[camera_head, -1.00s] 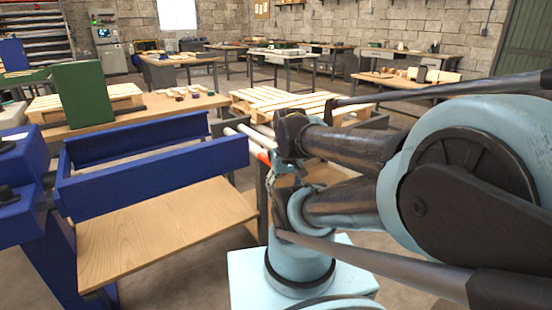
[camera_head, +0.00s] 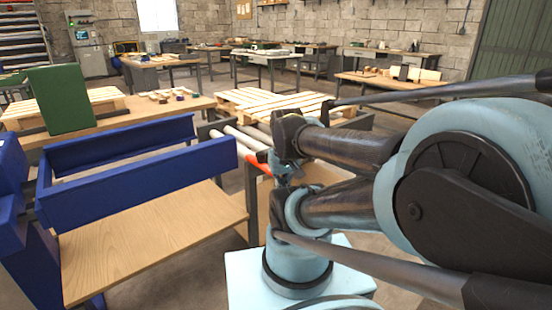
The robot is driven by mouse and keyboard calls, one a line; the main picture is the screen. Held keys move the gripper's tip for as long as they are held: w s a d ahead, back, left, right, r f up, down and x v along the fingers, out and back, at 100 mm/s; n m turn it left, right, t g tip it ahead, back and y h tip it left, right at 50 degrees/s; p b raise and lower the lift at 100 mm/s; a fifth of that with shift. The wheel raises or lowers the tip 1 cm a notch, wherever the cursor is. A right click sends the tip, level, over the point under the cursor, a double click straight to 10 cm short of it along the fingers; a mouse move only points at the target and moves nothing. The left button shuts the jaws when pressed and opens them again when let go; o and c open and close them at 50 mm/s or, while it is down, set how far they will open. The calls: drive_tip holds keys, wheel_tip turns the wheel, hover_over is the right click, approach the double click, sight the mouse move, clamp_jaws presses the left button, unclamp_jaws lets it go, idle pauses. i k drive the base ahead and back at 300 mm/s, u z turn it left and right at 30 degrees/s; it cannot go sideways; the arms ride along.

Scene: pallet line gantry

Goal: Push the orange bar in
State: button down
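The orange bar (camera_head: 258,169) shows as a short bright strip at the near end of the roller frame, just right of the blue rails. Its right part is hidden behind my arm. Pale rollers (camera_head: 238,140) lie just behind it, and one carries a small orange-red mark. My gripper (camera_head: 281,166) is a small dark and light-blue shape at the far end of my arm, close to the bar in the picture. It is mostly hidden by my arm links, so I cannot tell whether it touches the bar or how its fingers stand.
Blue rails (camera_head: 145,165) and a wooden shelf (camera_head: 150,240) fill the left. A wooden pallet (camera_head: 285,102) lies behind the rollers. A bench with a green panel (camera_head: 60,100) stands at the back left. Bare floor shows between the benches.

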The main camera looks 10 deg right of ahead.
sight(259, 161)
drive_tip(key=z, duration=0.95)
drive_tip(key=k, duration=1)
drive_tip(key=u, duration=0.65)
